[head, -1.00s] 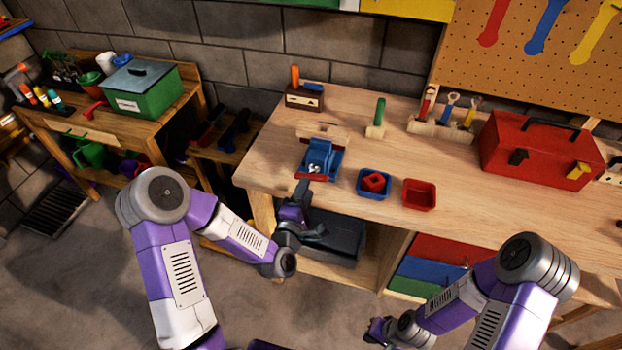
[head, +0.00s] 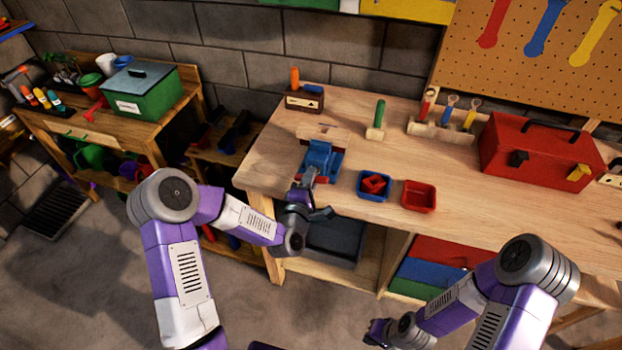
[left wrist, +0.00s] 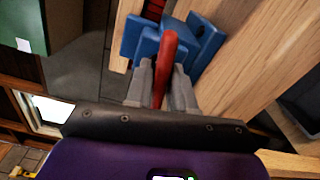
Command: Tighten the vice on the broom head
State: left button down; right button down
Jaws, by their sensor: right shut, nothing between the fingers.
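The blue vice (head: 322,158) stands at the front left of the workbench; it also shows in the left wrist view (left wrist: 205,40). A pale wooden block (head: 323,133), apparently the broom head, lies at the vice's back. A dark red ribbed part (left wrist: 152,9) shows beyond the vice at the top of the left wrist view. My left gripper (head: 306,179) is at the vice's front. Its fingers (left wrist: 162,85) lie close on both sides of the red vice handle (left wrist: 166,55), shut on it. My right gripper (head: 376,331) is shut and empty, low in front of the bench.
A blue tray (head: 363,194) with red pieces and a red tray (head: 419,196) sit right of the vice. Behind are a green-handled tool (head: 378,115) and a tool rack (head: 440,131). A red toolbox (head: 540,150) stands at right. The bench front between is clear.

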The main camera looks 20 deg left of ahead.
pick_arm(q)
jog(key=shift+f+m+b, duration=0.1)
jog(key=shift+m+b, duration=0.3)
jog(key=shift+b, duration=0.25)
jog(key=shift+m+b, duration=0.7)
jog(key=c, duration=1.1)
grip_release()
jog(key=shift+s+a, duration=0.15)
jog(key=shift+s, duration=3.65)
